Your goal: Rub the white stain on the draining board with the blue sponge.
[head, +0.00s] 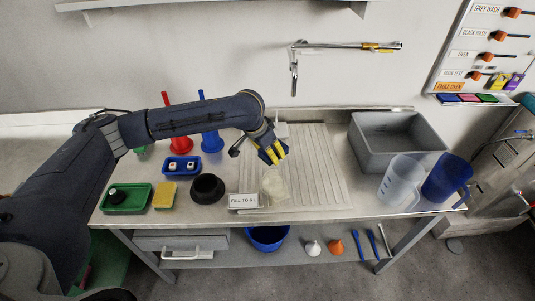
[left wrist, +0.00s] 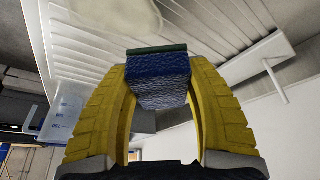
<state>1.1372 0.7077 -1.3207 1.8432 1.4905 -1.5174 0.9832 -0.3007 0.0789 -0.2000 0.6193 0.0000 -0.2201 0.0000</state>
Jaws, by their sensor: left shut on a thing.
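My left gripper (head: 272,153) is shut on the blue sponge and holds it over the draining board (head: 318,155). In the left wrist view the blue sponge (left wrist: 160,80), with a dark green layer along its far edge, sits between the yellow fingers. In the head view only a little blue shows at the fingers. The white stain (head: 274,185) is a pale patch on the board's front left part, just in front of the gripper. It also shows in the left wrist view (left wrist: 110,12), beyond the sponge and apart from it in the picture. My right gripper is not in view.
A grey sink basin (head: 370,160) is right of the board, with a clear jug (head: 400,178) and a blue jug (head: 447,178) in front.

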